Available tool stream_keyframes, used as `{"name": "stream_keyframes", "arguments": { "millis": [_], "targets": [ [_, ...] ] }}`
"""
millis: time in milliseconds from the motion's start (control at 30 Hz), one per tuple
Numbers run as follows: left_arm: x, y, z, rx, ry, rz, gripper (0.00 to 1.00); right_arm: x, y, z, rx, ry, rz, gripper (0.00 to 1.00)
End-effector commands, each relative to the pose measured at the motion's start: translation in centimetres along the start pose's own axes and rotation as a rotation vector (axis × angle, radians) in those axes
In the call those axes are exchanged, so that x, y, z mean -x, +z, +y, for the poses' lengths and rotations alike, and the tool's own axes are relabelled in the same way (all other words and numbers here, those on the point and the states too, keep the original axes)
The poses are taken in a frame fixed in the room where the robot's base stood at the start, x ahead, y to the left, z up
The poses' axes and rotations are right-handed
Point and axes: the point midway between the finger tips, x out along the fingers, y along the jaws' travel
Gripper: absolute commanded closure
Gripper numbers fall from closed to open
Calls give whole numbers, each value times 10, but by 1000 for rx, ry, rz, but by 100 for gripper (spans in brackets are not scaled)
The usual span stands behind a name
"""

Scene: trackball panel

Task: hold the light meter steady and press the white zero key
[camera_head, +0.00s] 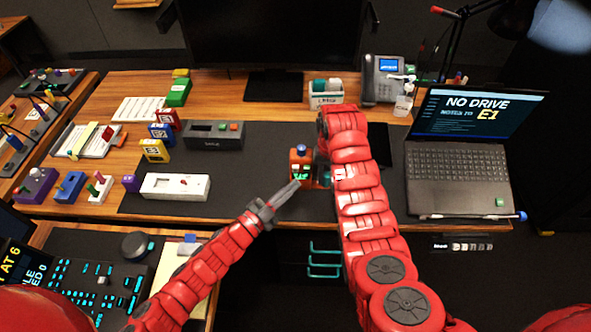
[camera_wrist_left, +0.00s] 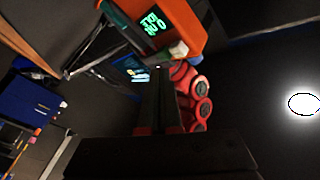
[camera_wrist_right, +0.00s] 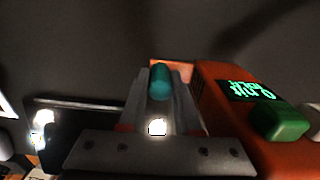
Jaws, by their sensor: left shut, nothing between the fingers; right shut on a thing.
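The light meter (camera_head: 298,168) is a small orange box with a lit green display and a blue dome on top. It stands on the dark desk mat near its front edge. My right gripper (camera_wrist_right: 160,90) is shut on a teal post (camera_wrist_right: 160,78) beside the meter's orange body (camera_wrist_right: 215,95). The green key (camera_wrist_right: 280,122) shows in the right wrist view. My left gripper (camera_head: 296,186) is shut and empty, its tip just in front of the meter. In the left wrist view the white key (camera_wrist_left: 178,48) is close beyond the fingertips; I cannot tell whether they touch.
An open laptop (camera_head: 460,165) is on the right. A monitor (camera_head: 270,35) and phone (camera_head: 383,80) stand behind.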

Motion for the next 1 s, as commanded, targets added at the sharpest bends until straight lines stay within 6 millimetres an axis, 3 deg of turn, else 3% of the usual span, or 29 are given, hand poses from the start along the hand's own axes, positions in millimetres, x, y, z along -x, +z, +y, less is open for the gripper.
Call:
{"name": "stream_keyframes", "arguments": {
  "millis": [233,1000],
  "targets": [
    [-9,5,-6,2,1,3,100,0,0,0,0,0,0,100],
    [-10,6,-6,2,0,2,100,0,0,0,0,0,0,100]
  ]
}}
